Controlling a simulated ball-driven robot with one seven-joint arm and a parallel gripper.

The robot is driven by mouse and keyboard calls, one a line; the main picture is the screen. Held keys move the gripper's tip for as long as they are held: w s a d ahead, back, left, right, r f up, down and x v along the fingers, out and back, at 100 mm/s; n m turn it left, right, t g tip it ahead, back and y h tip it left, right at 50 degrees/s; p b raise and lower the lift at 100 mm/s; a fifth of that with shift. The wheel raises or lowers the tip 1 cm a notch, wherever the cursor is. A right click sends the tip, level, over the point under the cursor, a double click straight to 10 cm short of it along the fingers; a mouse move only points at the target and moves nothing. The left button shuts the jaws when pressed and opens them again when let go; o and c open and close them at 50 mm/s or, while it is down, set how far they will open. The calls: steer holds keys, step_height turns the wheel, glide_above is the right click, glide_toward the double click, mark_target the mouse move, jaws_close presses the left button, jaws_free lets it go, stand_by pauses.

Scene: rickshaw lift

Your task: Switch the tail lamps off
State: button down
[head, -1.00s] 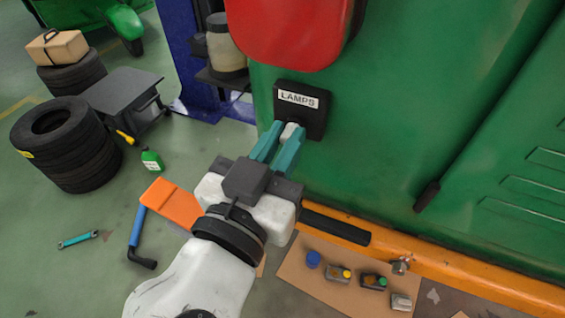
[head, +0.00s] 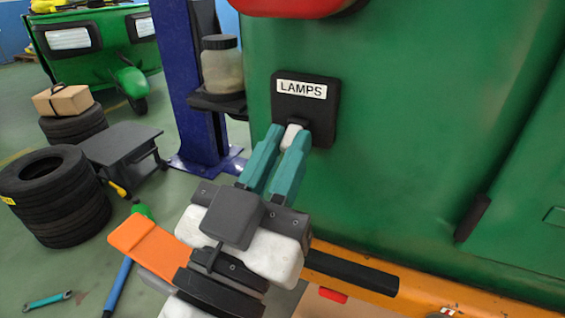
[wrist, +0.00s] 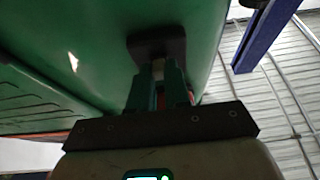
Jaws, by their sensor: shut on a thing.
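A black switch box (head: 318,113) labelled LAMPS sits on the green rickshaw's rear panel in the head view. A pale switch lever (head: 291,136) sticks out at its lower part. My gripper (head: 288,143) has its teal fingers closed on the lever, one on each side. In the wrist view the box (wrist: 157,47) and the lever (wrist: 158,70) lie straight ahead between the fingers (wrist: 158,80). A red tail lamp (head: 295,6) is cut off by the top edge of the head view; I cannot tell whether it is lit.
A blue post (head: 187,80) with a shelf and a jar (head: 221,64) stands left of the panel. Stacked tyres (head: 52,200), a dark creeper-like stand (head: 122,148) and tools lie on the floor at left. An orange bumper (head: 420,290) runs below.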

stand_by(0.3)
steer(key=c, duration=1.1)
jaws_free()
steer(key=shift+s+a+f, duration=0.1)
steer(key=v, duration=1)
steer(key=shift+s+f, duration=0.15)
steer(key=shift+s, duration=0.15)
